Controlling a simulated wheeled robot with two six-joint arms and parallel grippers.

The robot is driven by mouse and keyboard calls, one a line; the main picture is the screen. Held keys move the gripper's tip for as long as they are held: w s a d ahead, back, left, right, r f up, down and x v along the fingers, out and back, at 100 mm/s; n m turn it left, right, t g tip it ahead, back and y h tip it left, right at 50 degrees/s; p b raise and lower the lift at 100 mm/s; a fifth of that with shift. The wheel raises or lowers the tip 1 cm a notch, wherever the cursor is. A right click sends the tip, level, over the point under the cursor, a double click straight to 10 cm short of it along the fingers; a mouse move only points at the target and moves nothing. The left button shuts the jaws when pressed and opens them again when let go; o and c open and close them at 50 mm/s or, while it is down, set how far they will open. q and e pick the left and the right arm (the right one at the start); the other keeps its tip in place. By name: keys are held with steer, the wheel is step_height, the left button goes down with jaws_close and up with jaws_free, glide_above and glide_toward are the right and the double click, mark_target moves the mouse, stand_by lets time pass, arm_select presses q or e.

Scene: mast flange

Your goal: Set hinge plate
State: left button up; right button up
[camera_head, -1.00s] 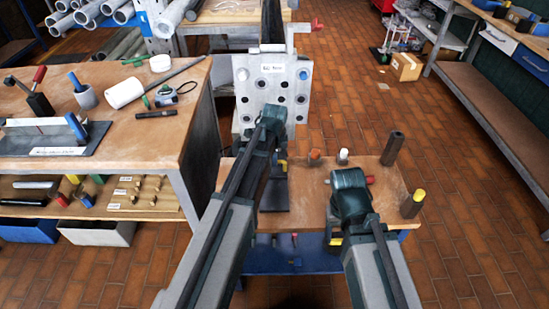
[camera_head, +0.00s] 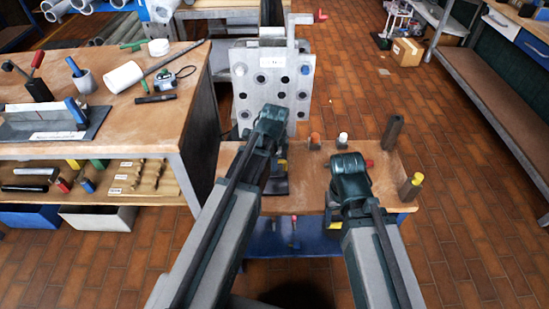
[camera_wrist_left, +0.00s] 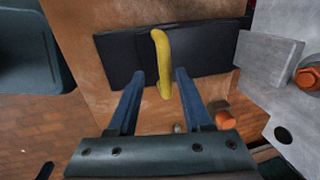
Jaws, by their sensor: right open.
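A dark flat plate (camera_wrist_left: 212,45) with a curved yellow handle (camera_wrist_left: 162,60) lies on the brown cart top in the left wrist view; I cannot tell for certain that it is the hinge plate. My left gripper (camera_wrist_left: 159,72) is open, its two blue fingers on either side of the handle with gaps. In the head view the left gripper (camera_head: 280,166) is mostly hidden by its arm. An upright grey flange plate (camera_head: 272,112) with several holes, a label and blue pins stands behind it. My right gripper (camera_head: 337,224) is low at the cart's front, its fingers mostly hidden.
The cart top (camera_head: 310,200) bears an orange-topped peg (camera_head: 314,140), a white-topped peg (camera_head: 343,140), a dark post (camera_head: 393,138) and a yellow-topped post (camera_head: 411,187). A cluttered workbench (camera_head: 150,120) stands close on the left. Open tiled floor lies to the right.

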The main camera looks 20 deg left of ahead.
arm_select(q)
steer(key=shift+w, duration=0.1)
steer(key=shift+r+p, duration=0.8)
step_height(320, 180, up, 12)
steer(key=s+p, duration=0.2)
steer(key=p, duration=1)
steer(key=shift+s+d, duration=0.3)
steer(key=shift+d, duration=0.05)
steer(key=s+d+n+g, duration=0.2)
steer(key=s+d+n, duration=0.8)
steer(key=s, duration=0.4)
steer(key=shift+d+f+n+g+y, duration=0.2)
steer(key=shift+n+g+y, duration=0.1)
steer(key=shift+n+y, duration=0.15)
